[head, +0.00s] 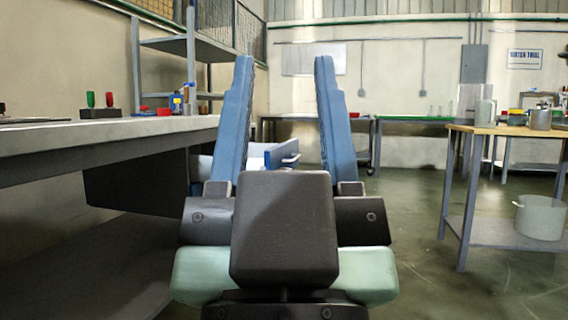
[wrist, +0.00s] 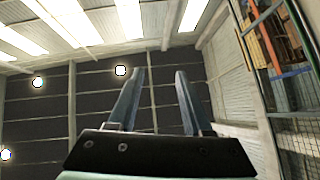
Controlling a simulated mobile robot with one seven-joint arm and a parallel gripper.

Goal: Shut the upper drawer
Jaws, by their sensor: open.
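A long bench (head: 100,130) runs along the left, with small red and green items on it. A wooden-top table (head: 515,130) stands at the right, with a grey pot (head: 541,218) on its lower shelf. Floor (head: 410,200) is clear between them.

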